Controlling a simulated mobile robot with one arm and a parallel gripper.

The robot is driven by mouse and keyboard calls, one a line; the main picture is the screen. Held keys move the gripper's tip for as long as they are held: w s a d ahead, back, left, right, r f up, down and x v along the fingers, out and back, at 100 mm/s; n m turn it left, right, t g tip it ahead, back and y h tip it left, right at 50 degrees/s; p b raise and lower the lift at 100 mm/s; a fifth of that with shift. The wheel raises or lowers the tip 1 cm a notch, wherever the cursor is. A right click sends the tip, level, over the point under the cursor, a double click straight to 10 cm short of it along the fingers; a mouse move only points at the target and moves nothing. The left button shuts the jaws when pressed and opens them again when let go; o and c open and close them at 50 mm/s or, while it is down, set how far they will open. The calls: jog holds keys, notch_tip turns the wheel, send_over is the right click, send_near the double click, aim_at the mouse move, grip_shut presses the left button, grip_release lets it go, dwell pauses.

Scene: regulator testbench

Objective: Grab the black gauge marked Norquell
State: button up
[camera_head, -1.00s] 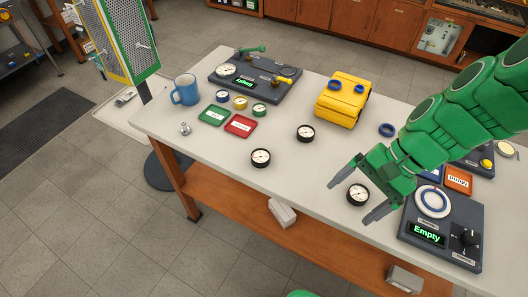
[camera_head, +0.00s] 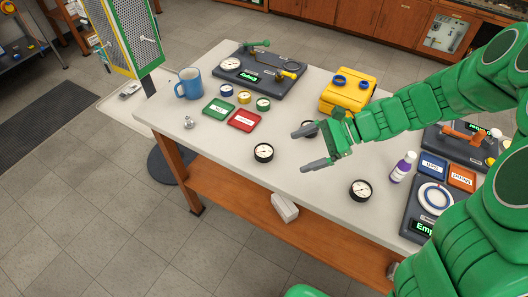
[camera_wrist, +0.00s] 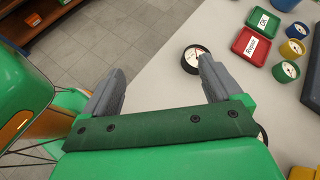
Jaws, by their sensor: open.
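Several black-rimmed gauges with white faces lie on the bench: one at the front middle (camera_head: 263,152), one farther right near the front edge (camera_head: 360,190), and one (camera_head: 310,128) partly hidden behind my gripper. Their markings are too small to read, so I cannot tell which says Norquell. My gripper (camera_head: 310,147) is open and empty above the bench, right of the front-middle gauge. Another (camera_wrist: 262,134) is mostly hidden behind the gripper's body.
A yellow case (camera_head: 347,93) is behind my gripper. A purple-labelled bottle (camera_head: 403,167) and a test stand are right.

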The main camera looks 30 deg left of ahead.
aim_at(266, 150)
jog(key=w+a+f+m, duration=0.1)
jog(key=f, duration=0.1)
jog(key=w+a+f+m+y, duration=0.1)
jog(key=w+a+f, duration=0.1)
jog(key=f, duration=0.1)
jog(key=w+a+f+m+y, duration=0.1)
jog(key=a+f+m, duration=0.1)
jog(key=shift+w+f, duration=0.15)
jog(key=shift+w, duration=0.2)
jog(key=shift+x, duration=1.3)
jog(key=shift+t, duration=0.3)
jog(key=shift+a+r+x, duration=0.1)
jog(key=shift+r+x, duration=0.1)
jog(key=shift+x, duration=0.65)
jog(key=shift+a+r+x, duration=0.1)
jog(key=shift+r+x, duration=0.05)
jog(key=shift+x, duration=0.65)
jog(key=shift+a+r+x, duration=0.1)
jog(key=shift+r+x, duration=0.1)
jog(key=shift+x, duration=0.65)
jog(key=shift+c, duration=0.2)
jog(key=c, duration=1.1)
jog(key=shift+c, duration=0.2)
jog(key=shift+r, duration=0.1)
